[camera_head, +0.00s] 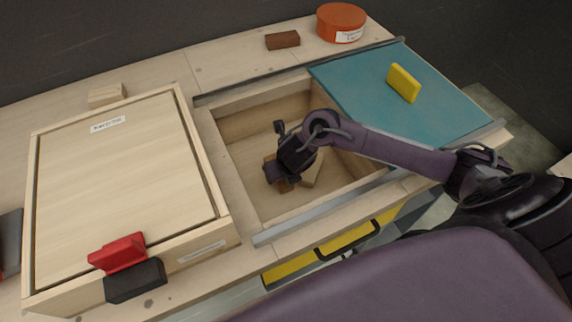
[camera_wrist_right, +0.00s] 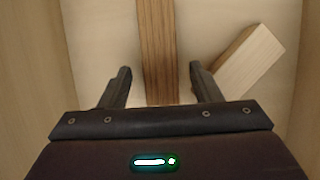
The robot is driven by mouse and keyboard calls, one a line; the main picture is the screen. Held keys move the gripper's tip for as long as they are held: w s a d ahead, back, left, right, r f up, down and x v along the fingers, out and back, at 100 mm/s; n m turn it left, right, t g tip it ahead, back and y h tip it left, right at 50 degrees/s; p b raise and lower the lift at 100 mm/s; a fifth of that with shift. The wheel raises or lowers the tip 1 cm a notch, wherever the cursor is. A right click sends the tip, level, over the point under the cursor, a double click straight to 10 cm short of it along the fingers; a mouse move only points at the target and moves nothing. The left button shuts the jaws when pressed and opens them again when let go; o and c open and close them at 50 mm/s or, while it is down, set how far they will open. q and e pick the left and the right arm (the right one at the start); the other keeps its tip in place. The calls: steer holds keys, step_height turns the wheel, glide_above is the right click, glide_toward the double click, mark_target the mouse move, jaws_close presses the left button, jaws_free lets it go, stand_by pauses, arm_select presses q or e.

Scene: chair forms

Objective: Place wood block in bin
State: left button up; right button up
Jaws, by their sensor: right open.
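The bin (camera_head: 237,175) is an open wooden compartment sunk in the bench. My right gripper (camera_head: 277,172) is down inside it, open. In the right wrist view its two fingers (camera_wrist_right: 160,82) stand on either side of a brown wood block (camera_wrist_right: 157,35), with gaps on both sides. In the head view the gripper hides most of this block. A lighter wood block (camera_head: 313,169) lies in the bin to the right of the gripper; it also shows slanted in the wrist view (camera_wrist_right: 240,65). My left gripper is not in view.
A teal sliding lid (camera_head: 365,95) with a yellow handle (camera_head: 403,83) is right of the bin. A closed wooden lid (camera_head: 120,190) with a red handle (camera_head: 118,253) is left. A dark brown block (camera_head: 283,40), an orange round tin (camera_head: 341,20) and a pale block (camera_head: 106,95) stand behind.

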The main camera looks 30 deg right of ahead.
steer(key=p+v, duration=0.2)
steer(key=v, duration=0.4)
steer(key=shift+r, duration=0.2)
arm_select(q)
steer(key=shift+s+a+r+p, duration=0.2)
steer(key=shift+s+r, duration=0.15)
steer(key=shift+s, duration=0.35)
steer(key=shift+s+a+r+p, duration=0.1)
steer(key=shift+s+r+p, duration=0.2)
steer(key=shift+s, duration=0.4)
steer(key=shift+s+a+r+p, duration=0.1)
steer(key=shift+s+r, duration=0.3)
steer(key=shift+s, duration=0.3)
arm_select(e)
steer(key=shift+v, duration=1.95)
steer(key=shift+s, duration=0.1)
